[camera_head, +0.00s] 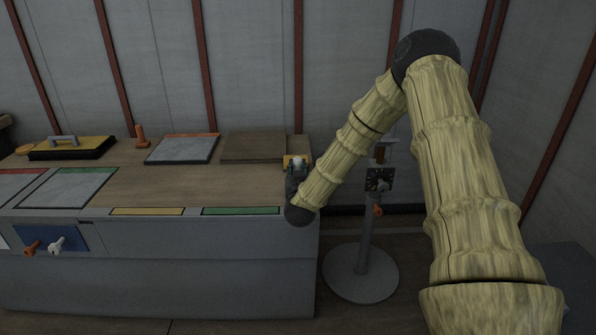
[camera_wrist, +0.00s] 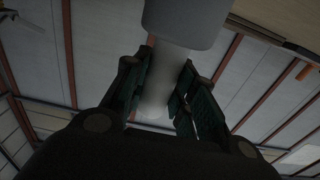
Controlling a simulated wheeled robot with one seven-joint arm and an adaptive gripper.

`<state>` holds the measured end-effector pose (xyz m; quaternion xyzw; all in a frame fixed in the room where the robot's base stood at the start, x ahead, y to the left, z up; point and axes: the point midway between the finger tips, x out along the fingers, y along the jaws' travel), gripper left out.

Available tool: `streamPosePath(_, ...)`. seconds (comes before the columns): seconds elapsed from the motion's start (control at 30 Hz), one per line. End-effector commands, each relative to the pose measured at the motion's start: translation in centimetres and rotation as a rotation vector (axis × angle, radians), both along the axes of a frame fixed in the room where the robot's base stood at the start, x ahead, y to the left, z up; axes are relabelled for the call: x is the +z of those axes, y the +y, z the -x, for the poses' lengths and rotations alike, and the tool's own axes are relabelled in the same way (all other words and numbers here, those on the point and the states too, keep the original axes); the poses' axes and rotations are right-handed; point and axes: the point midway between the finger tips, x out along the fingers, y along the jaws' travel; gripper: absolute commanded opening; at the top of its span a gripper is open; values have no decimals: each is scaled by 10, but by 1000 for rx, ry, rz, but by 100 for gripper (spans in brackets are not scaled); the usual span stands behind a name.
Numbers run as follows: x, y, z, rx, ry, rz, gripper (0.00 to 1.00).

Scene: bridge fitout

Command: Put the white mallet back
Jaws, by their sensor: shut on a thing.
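My gripper (camera_head: 296,178) is over the right end of the workbench, at the end of my bent arm. In the wrist view my gripper (camera_wrist: 163,88) is shut around a pale, smooth handle, with a finger on each side. A wide, light grey head (camera_wrist: 182,20) sits at the far end of this handle; I take it to be the white mallet. In the head view only a small pale part of it (camera_head: 299,161) shows, at the gripper. A small white handle-like piece (camera_head: 57,245) is on the blue panel at the bench front.
The bench top (camera_head: 160,188) is mostly clear in the middle. A wooden board (camera_head: 253,146), a grey panel (camera_head: 182,149), an upright orange piece (camera_head: 140,136) and a yellow-topped black case (camera_head: 72,148) lie along the back. A round-based stand (camera_head: 361,274) is right of the bench.

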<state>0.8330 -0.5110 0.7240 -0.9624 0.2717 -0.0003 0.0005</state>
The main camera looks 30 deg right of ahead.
Motion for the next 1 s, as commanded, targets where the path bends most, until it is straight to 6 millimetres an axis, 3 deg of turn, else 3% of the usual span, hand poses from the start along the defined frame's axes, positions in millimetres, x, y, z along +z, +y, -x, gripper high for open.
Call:
streamPosePath(0.23,-1,0,0,0,-2,1,0)
streamPosePath(0.27,-2,0,0,0,0,0,28)
streamPosePath(0.37,-1,0,0,-1,0,0,47)
streamPosePath(0.77,1,1,1,0,0,0,48)
streamPosePath(1.0,1,17,28,0,3,1,48)
